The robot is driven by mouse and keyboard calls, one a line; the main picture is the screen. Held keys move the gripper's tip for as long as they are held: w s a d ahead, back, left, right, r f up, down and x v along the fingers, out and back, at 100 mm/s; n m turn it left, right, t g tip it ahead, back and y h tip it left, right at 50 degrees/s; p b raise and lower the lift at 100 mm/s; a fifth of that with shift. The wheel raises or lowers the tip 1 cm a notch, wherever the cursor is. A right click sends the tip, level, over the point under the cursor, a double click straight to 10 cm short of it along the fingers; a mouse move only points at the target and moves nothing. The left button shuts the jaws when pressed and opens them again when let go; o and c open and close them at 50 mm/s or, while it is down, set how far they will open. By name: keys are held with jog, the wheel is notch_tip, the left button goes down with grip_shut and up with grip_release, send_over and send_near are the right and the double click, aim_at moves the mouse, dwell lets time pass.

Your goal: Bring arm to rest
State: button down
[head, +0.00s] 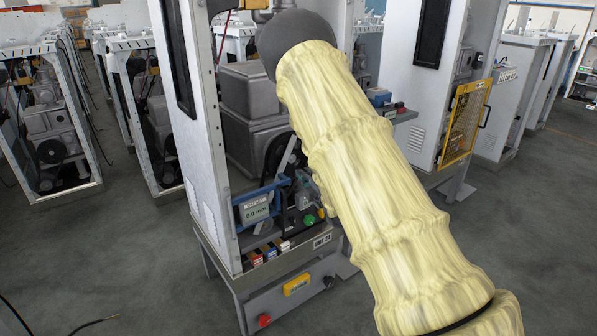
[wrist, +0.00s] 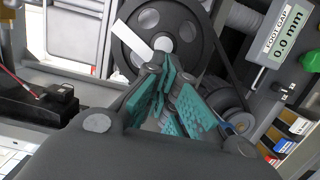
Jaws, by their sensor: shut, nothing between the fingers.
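My arm, in a pale yellow sleeve (head: 375,180), crosses the head view from the lower right up to a dark grey rounded joint (head: 297,42). The arm is raised in front of an open dispenser frame (head: 205,130). My gripper cannot be made out in the head view. In the wrist view my gripper (wrist: 175,85) is shut and empty, with teal ridged pads. Its fingers point toward a dark pulley wheel (wrist: 190,22) in the machine. A white flat bar (wrist: 128,42) lies across the wheel near the fingertips. I cannot tell whether they touch.
A display (head: 257,209) and a green button (head: 309,219) sit low in the frame; the display also shows in the wrist view (wrist: 284,32), reading 0.0 mm. A yellow guard (head: 463,122) stands to the right. Other frames (head: 45,130) stand left. Grey floor (head: 130,240) is open at lower left.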

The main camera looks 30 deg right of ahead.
jog(key=s, duration=0.7)
jog(key=s+a+f+m+g+p, duration=0.3)
jog(key=s+a+f+m+g, duration=0.25)
jog(key=s+f, duration=0.4)
jog(key=s+a+f+m+g+p, duration=0.35)
jog(key=s+a+f, duration=0.3)
jog(key=f, duration=0.55)
jog(key=s+a+f+m+g+p, duration=0.1)
jog(key=s+a+m+g, duration=0.1)
jog(key=s, duration=0.7)
jog(key=s+a+f+m+g+y+p, duration=0.1)
jog(key=s+a+f+m+g+p, duration=0.1)
jog(key=s+a, duration=0.5)
jog(key=s+a+f+m+g+p, duration=0.1)
jog(key=s+a+m+g, duration=0.3)
jog(key=s, duration=0.8)
jog(key=shift+a+f+g+y+p, duration=0.3)
jog(key=shift+a+f+g+p, duration=0.15)
jog(key=shift+f, duration=0.25)
jog(key=shift+d, duration=0.1)
